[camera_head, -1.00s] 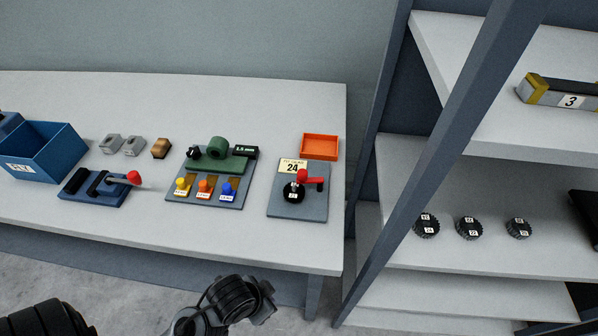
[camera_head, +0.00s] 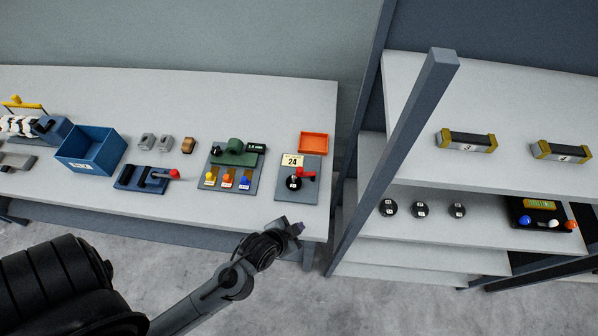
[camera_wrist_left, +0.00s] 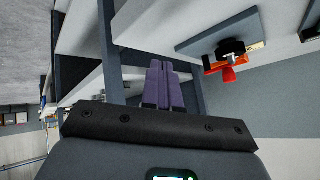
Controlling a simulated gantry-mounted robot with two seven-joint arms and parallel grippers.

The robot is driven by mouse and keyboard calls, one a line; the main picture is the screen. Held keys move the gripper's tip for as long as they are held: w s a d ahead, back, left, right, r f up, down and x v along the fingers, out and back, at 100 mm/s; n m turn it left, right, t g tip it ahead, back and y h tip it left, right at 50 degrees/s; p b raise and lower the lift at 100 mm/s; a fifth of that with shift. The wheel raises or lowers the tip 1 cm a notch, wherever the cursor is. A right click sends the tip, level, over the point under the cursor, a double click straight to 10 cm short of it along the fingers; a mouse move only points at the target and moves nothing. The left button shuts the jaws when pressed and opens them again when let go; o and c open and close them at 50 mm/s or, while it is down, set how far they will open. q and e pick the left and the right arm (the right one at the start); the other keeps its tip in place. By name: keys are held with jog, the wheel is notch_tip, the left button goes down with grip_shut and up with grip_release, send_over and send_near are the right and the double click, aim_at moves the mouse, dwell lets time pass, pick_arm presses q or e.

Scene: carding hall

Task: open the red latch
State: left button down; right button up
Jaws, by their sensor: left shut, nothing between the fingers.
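The red latch (camera_head: 308,173) is a short red handle on a grey plate (camera_head: 285,191) near the right end of the table. A black round part (camera_head: 294,183) and a card reading 24 sit beside it on the plate. In the left wrist view the red latch (camera_wrist_left: 228,74) shows at upper right, apart from the fingers. My left gripper (camera_head: 298,228) is in front of the table's front edge, below the plate in the picture, and touches nothing visible. Its purple fingers (camera_wrist_left: 165,85) are closed together and empty. My right gripper is in neither view.
An orange tray (camera_head: 314,142) lies behind the plate. To the left are a green device on a board (camera_head: 213,186), a red-knobbed blue clamp (camera_head: 128,178) and a blue bin (camera_head: 70,158). A shelf post (camera_head: 392,160) stands right of the table.

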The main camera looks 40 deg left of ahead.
aim_at(300, 174)
pick_arm(q)
jog(key=w+a+m+t+y, duration=0.1)
jog(key=w+a+f+m+t+y, duration=0.1)
jog(key=y, duration=0.1)
jog(key=shift+w+a+f+t+p, duration=0.2)
jog(key=shift+t+p, duration=0.1)
jog(key=shift+t, duration=0.1)
jog(key=shift+a+f+m+t+y, duration=0.15)
jog(key=shift+a+m+t+y, duration=0.25)
jog(key=shift+y, duration=0.3)
jog(key=shift+s+a+m+t+y, duration=0.25)
jog(key=shift+s+m+t+y, duration=0.2)
jog(key=shift+m+t+y, duration=0.5)
jog(key=shift+s+m+y, duration=0.55)
jog(key=shift+y, duration=0.3)
jog(key=shift+s+d+r+m+t+y, duration=0.2)
jog(key=shift+s+r+m+t+y, duration=0.3)
jog(key=shift+m+y, duration=0.15)
jog(key=shift+w, duration=0.1)
jog(key=x, duration=1.4)
jog(key=shift+f+p, duration=0.1)
jog(key=shift+p, duration=0.2)
jog(key=shift+m+h, duration=0.25)
jog(key=shift+h, duration=0.1)
